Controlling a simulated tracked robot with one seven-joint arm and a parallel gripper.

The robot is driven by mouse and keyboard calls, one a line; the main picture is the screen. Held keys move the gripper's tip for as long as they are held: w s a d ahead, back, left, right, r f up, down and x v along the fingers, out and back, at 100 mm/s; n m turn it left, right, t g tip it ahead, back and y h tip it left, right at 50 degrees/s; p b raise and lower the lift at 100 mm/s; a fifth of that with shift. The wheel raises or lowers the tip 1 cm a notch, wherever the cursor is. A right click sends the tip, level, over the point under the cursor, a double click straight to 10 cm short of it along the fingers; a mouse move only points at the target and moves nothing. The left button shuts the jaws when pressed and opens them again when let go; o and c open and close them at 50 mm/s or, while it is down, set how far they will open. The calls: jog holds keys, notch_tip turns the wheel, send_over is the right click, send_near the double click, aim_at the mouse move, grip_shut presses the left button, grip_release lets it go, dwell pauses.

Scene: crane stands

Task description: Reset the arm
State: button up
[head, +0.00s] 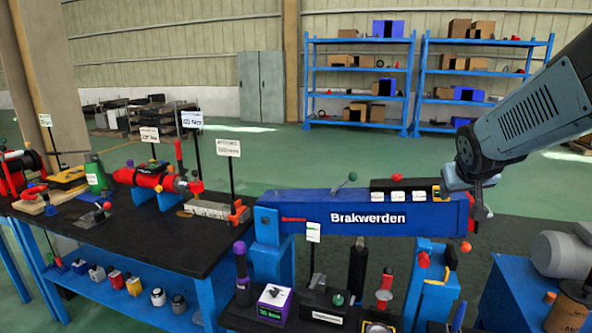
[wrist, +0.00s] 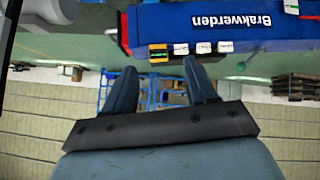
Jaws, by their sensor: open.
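My gripper (wrist: 160,85) shows in the wrist view with its two blue-grey fingers spread apart and nothing between them. In the head view my grey arm comes in from the upper right, and its end is at the right end of the blue beam (head: 345,217) marked "Brakwerden". The wrist view shows this beam (wrist: 222,32) upside down, beyond the fingertips. In the head view the fingertips are hard to make out against the beam's end, and I cannot tell whether they touch it.
A black-topped workbench (head: 150,235) with tools and sign posts stands at the left. Blue shelves (head: 362,70) with boxes stand at the back. A grey motor (head: 562,254) is at the right. Small parts sit below the beam. Green floor is open behind the beam.

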jog(key=s+a+r+n+g+y, duration=0.1)
jog(key=s+a+g+y, duration=0.1)
jog(key=s+a, duration=1.1)
jog(key=s+y, duration=0.1)
jog(key=s, duration=0.3)
jog(key=shift+g+y, duration=0.3)
jog(key=shift+g, duration=0.1)
dwell(0.7)
